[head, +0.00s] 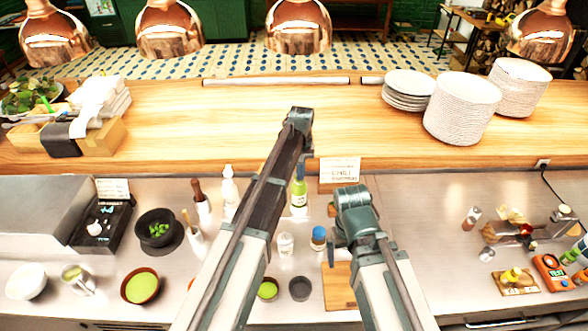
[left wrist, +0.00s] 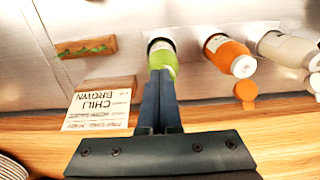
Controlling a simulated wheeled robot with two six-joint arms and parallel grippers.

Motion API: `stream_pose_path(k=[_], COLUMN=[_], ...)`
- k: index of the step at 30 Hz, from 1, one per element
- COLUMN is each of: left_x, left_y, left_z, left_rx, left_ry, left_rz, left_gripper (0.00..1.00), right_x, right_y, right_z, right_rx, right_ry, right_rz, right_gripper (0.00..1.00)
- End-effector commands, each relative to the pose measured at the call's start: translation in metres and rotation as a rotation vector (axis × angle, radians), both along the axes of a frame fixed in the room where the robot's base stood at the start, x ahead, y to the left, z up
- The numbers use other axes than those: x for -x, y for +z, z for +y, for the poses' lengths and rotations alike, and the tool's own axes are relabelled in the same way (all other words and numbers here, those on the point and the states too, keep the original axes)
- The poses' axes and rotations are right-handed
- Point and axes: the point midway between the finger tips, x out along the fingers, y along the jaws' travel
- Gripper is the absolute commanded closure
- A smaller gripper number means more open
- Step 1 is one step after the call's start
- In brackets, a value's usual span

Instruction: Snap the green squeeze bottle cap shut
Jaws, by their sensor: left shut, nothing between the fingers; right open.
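The green squeeze bottle (head: 299,194) stands on the steel counter near the wooden ledge, partly behind my left arm. In the left wrist view the bottle's green part (left wrist: 163,54) shows just past my fingertips, and a pale label lies at its far end. My left gripper (left wrist: 164,76) is shut and empty, its fingers overlapping the bottle's near end. I cannot tell whether they touch it. The bottle's cap is mostly hidden behind the fingers, so its state is unclear. My right gripper (head: 355,232) is open and empty, right of the bottle and lower in the picture.
A chili sign (head: 340,170) stands close by. Counter right of my right arm is partly clear.

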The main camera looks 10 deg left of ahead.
Motion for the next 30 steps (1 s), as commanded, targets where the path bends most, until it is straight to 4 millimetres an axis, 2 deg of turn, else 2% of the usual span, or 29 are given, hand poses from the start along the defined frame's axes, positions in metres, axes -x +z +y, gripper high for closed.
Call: stream_pose_path(k=[8,30], left_x=[0.0,0.0], left_y=[0.009,0.062], left_z=[0.0,0.0], left_rx=[0.0,0.0], left_ry=[0.0,0.0], left_rz=[0.0,0.0], left_gripper=[1.0,1.0], right_x=[0.0,0.0], right_y=[0.009,0.062], right_z=[0.0,0.0], right_rx=[0.0,0.0], right_ry=[0.0,0.0], right_rz=[0.0,0.0], right_gripper=[0.01,0.01])
